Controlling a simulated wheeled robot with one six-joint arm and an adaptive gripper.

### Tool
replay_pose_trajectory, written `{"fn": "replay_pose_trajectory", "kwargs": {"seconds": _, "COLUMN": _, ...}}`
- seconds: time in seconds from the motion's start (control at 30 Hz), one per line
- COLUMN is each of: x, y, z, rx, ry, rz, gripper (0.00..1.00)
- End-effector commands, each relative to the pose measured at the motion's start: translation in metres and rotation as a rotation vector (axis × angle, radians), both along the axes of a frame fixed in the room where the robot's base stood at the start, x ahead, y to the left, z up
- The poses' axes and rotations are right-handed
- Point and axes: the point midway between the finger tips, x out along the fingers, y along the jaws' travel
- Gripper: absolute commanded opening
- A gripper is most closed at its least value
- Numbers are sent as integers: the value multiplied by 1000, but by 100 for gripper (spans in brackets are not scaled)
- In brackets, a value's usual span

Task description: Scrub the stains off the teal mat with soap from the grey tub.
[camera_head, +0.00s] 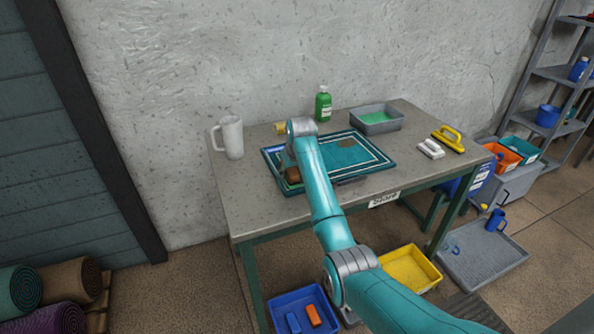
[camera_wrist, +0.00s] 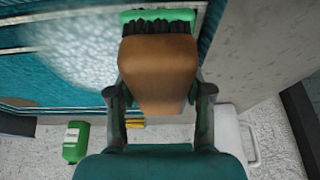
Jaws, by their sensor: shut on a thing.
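The teal mat (camera_head: 372,160) with white border lines lies on the table, and it also fills the upper left of the wrist view (camera_wrist: 70,75). A brownish stain (camera_head: 346,143) shows near its back edge. My gripper (camera_wrist: 160,98) is shut on a brown-handled brush (camera_wrist: 158,70) with dark bristles and a green strip at the far end. The brush (camera_head: 292,175) is over the mat's left end; contact is unclear. A pale, whitish patch (camera_wrist: 105,45) shows on the mat. The grey tub (camera_head: 377,128) holds green liquid at the back right. My arm hides part of the mat.
A white pitcher (camera_head: 232,138) stands left of the mat and a green bottle (camera_head: 323,105) behind it. A yellow-handled brush (camera_head: 450,140) and a white brush (camera_head: 431,149) lie at the right. Blue (camera_head: 303,309) and yellow bins (camera_head: 408,270) sit on the floor.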

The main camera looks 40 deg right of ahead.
Motion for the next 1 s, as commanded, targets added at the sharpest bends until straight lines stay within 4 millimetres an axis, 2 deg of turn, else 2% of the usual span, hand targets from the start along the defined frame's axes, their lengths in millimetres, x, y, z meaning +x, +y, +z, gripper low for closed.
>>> {"fn": "replay_pose_trajectory", "kwargs": {"seconds": 0.1, "x": 1, "y": 8, "z": -3, "rx": 4, "ry": 6, "rz": 4, "gripper": 6}}
{"fn": "replay_pose_trajectory", "kwargs": {"seconds": 0.23, "x": 0, "y": 4, "z": -2, "rx": 3, "ry": 5, "rz": 2, "gripper": 6}}
{"fn": "replay_pose_trajectory", "kwargs": {"seconds": 0.6, "x": -9, "y": -29, "z": 1, "rx": 1, "ry": 3, "rz": -2, "gripper": 6}}
{"fn": "replay_pose_trajectory", "kwargs": {"seconds": 1.0, "x": -14, "y": -49, "z": 2, "rx": -1, "ry": -1, "rz": -1, "gripper": 6}}
